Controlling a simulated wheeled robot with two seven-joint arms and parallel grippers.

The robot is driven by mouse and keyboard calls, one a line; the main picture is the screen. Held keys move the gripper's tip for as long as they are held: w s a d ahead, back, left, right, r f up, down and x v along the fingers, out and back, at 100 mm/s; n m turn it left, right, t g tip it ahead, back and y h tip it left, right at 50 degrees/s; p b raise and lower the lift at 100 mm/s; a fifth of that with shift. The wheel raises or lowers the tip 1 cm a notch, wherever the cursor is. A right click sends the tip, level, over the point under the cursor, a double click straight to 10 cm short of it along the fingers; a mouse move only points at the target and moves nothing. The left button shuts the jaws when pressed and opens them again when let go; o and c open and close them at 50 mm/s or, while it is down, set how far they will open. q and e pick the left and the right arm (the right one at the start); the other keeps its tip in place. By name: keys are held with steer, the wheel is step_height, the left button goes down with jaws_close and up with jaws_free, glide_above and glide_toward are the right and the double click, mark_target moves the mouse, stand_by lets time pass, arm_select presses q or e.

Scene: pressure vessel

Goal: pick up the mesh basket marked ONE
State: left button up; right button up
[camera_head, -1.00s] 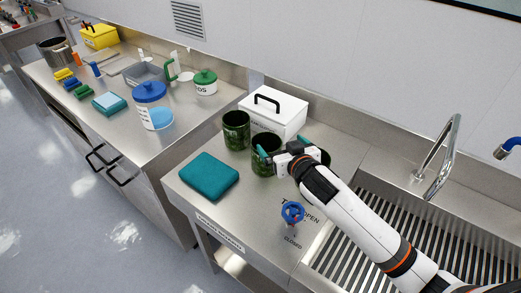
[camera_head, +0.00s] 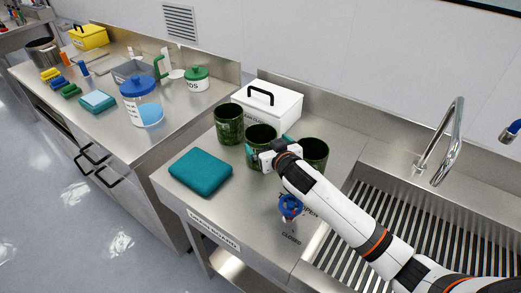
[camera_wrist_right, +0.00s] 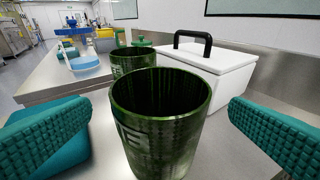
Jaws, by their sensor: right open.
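Three dark green mesh baskets stand upright on the steel counter in the head view: a left one (camera_head: 229,124), a middle one (camera_head: 261,133) and a right one (camera_head: 314,150). My right gripper (camera_head: 268,147) is open at the middle basket, with its teal fingers to either side. In the right wrist view this basket (camera_wrist_right: 162,115) stands between the spread fingers, apparently untouched. Pale lettering ending in what looks like an E shows on its left side; the full word is not readable. Another basket (camera_wrist_right: 132,60) stands behind it. My left gripper is out of view.
A white box with a black handle (camera_head: 268,107) stands close behind the baskets. A teal pad (camera_head: 201,171) lies in front left. A blue valve knob (camera_head: 290,206) stands below my right arm. A sink (camera_head: 440,225) with a tap is at right.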

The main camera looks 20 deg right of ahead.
mark_target(255, 131)
steer(key=shift+x, duration=3.25)
steer(key=c, duration=1.4)
